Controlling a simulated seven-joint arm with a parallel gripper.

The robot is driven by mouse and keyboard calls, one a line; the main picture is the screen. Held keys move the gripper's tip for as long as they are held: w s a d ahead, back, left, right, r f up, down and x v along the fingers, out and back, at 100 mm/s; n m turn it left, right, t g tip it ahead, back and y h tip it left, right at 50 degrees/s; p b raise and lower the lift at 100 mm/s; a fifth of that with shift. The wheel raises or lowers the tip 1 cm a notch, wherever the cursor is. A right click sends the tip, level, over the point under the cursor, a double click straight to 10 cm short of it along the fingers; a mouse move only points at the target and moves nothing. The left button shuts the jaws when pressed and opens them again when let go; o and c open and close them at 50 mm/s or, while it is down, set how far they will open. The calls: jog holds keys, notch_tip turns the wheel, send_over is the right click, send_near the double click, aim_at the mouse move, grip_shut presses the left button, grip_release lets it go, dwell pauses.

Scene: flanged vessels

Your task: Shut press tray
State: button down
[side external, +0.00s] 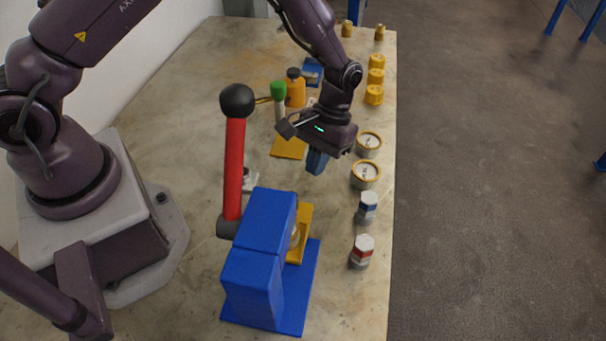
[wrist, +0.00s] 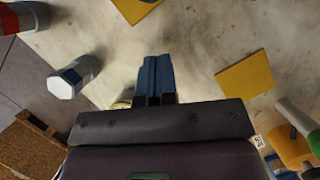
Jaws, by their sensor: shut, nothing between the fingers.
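The blue press (side external: 262,250) stands at the front of the table, its red lever (side external: 234,170) with a black knob upright. The yellow press tray (side external: 304,228) shows at the press's right side, partly hidden by the blue body. I cannot tell how far out it is. A yellow part (wrist: 134,8) at the top edge of the wrist view looks like the tray. My gripper (side external: 317,162) is shut and empty, its blue fingers held above the table, behind the press and apart from it. The fingers also show together in the wrist view (wrist: 156,80).
Two hex-topped jars (side external: 361,252) (side external: 367,208) and two round gauges (side external: 365,175) (side external: 368,144) line the right table edge, with yellow caps farther back.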

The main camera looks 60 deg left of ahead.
jog(key=shift+s+d+f, duration=0.1)
jog(key=shift+s+d, duration=0.15)
jog(key=shift+s, duration=0.4)
jog(key=shift+s+d+f, duration=0.1)
jog(key=shift+s+d, duration=0.1)
jog(key=shift+s, duration=0.5)
jog(key=shift+s+d, duration=0.25)
jog(key=shift+s, duration=0.4)
jog(key=shift+s+d, duration=1.6)
